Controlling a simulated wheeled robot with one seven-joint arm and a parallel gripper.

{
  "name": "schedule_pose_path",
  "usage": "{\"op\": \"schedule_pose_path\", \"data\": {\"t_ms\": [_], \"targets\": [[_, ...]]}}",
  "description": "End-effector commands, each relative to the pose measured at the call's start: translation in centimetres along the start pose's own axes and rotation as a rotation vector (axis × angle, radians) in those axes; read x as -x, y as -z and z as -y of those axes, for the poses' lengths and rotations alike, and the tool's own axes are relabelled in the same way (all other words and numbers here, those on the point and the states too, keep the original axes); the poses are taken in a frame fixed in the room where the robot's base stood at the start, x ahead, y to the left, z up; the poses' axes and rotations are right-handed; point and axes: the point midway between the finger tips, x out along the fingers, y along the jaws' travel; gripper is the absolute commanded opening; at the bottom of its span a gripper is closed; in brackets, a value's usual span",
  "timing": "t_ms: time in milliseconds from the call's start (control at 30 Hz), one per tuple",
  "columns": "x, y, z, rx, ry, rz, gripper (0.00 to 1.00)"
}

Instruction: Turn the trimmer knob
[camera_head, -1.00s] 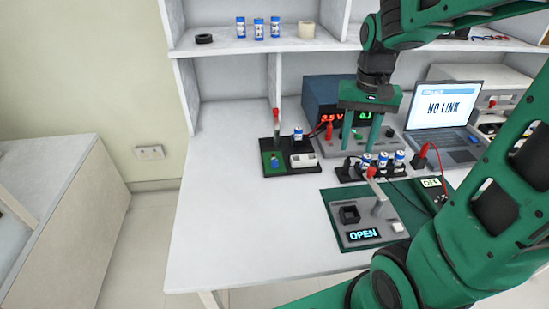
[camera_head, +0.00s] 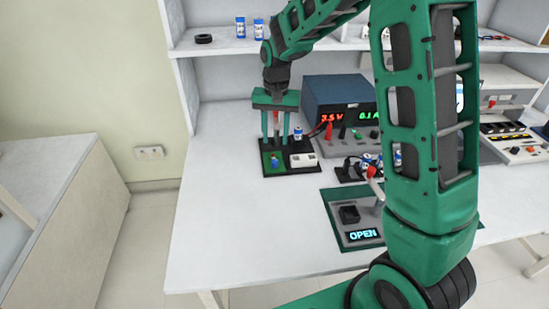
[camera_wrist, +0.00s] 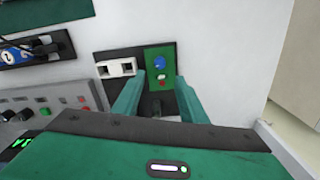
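The trimmer knob appears to be the small blue knob (camera_head: 274,161) on a green board on a dark base at the table's left. The wrist view shows the blue knob (camera_wrist: 159,62) on the green board (camera_wrist: 153,53), just beyond my fingertips. My gripper (camera_head: 275,139) is above the back of that base, fingers pointing down. In the wrist view my gripper (camera_wrist: 158,88) is open, with a clear gap between the fingers and nothing held. I cannot tell whether the fingers touch anything.
A white block (camera_head: 303,160) and a blue-and-white cell (camera_head: 298,133) are on the same base. A power supply (camera_head: 338,100) stands to the right. A fixture reading OPEN (camera_head: 362,235) is nearer. The table's left front is clear.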

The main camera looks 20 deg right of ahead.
Motion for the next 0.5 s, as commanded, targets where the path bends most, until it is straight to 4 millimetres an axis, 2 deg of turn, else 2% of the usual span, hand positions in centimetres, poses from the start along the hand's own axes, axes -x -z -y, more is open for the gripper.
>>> {"op": "schedule_pose_path", "data": {"t_ms": [300,500], "targets": [[-5.7,-0.1,-0.1,0.001,-0.003,0.004,0.39],[-8.3,-0.1,-0.1,0.001,-0.002,0.002,0.39]]}}
